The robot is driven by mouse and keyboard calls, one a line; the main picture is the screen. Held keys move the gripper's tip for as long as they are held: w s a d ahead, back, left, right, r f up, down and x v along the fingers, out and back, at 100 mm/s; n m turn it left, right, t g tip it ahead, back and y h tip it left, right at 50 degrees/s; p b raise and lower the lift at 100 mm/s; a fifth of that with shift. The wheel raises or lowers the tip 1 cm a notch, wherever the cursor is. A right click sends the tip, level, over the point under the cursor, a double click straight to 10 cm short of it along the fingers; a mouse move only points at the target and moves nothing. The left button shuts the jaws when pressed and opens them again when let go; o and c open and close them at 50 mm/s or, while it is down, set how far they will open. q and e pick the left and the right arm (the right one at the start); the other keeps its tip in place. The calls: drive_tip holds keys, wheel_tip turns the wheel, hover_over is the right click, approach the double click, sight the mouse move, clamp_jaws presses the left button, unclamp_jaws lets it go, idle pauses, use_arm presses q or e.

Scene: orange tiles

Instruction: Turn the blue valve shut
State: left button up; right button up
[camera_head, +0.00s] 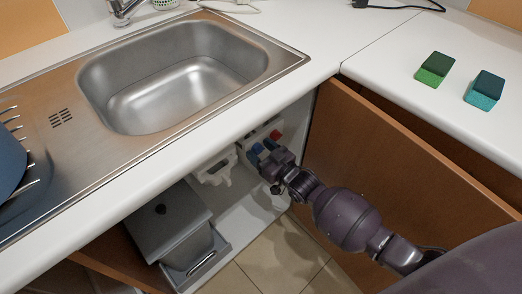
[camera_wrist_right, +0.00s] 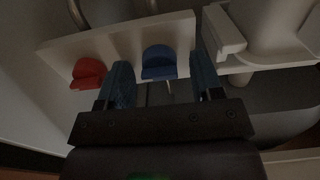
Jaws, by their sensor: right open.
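The blue valve handle (camera_wrist_right: 158,62) is on a pale panel in the right wrist view. A red valve handle (camera_wrist_right: 88,73) is to its left, and it also shows in the head view (camera_head: 276,134). My right gripper (camera_wrist_right: 163,78) is open, with one blue finger on each side of the blue handle in the picture; I cannot tell whether they touch it. In the head view my right gripper (camera_head: 264,155) reaches into the cabinet under the sink, and its blue fingers are hard to tell from the blue handle. My left gripper is not in view.
The counter edge and steel sink (camera_head: 190,80) are above the cabinet opening. A brown cabinet door (camera_head: 390,160) stands open beside my right arm. A grey bin (camera_head: 175,225) and white pipework (camera_head: 215,168) are inside. Two green sponges (camera_head: 434,69) lie on the right counter.

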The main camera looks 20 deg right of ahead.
drive_tip(key=shift+c, duration=0.3)
drive_tip(key=c, duration=0.9)
drive_tip(key=shift+o, duration=0.2)
